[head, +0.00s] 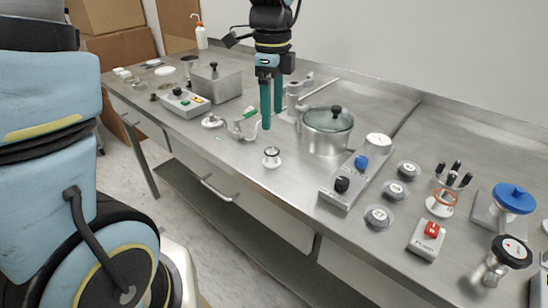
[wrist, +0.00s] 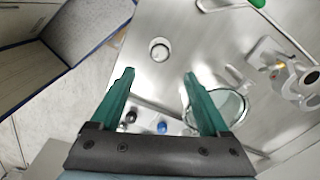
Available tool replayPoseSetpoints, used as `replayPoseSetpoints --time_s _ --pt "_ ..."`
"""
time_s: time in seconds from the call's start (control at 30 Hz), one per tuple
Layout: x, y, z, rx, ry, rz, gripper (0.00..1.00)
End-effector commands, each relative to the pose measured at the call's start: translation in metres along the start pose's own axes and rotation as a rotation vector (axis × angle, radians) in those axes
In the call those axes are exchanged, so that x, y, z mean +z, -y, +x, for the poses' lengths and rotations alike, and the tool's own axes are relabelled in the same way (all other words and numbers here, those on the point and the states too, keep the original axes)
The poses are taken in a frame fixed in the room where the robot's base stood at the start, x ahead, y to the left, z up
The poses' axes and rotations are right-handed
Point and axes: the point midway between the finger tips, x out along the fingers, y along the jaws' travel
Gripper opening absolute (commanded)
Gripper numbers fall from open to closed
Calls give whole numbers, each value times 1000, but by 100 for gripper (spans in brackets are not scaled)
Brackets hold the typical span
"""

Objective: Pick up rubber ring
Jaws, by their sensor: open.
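An orange-red ring (head: 445,197) sits around the top of a small white stand on the right part of the bench in the head view. A small white flanged piece with a dark rim (head: 271,157) stands near the bench's front edge; it also shows in the wrist view (wrist: 159,50). I cannot tell for certain which bears the rubber ring. My gripper (head: 272,120) hangs over the middle of the bench with green fingers pointing down. In the wrist view its fingers (wrist: 159,73) are spread apart with nothing between them. The orange ring is not visible there.
A glass-lidded steel pot (head: 326,130) stands right of my gripper. A control box with blue and black knobs (head: 350,180) lies in front of it. A green-handled valve (head: 245,124) is to the left. Several gauges and a red-switch box (head: 427,239) crowd the right.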

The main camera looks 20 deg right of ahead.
Motion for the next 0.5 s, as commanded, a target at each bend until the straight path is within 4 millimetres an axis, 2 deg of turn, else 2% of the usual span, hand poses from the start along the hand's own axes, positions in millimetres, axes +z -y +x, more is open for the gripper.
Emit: replayPoseSetpoints --time_s 0.1,0.37,0.5 --pt "0 -1 19 5 0 -2 79" --pt "0 -1 38 2 0 -4 79" --pt "1 -2 58 6 1 -4 79"
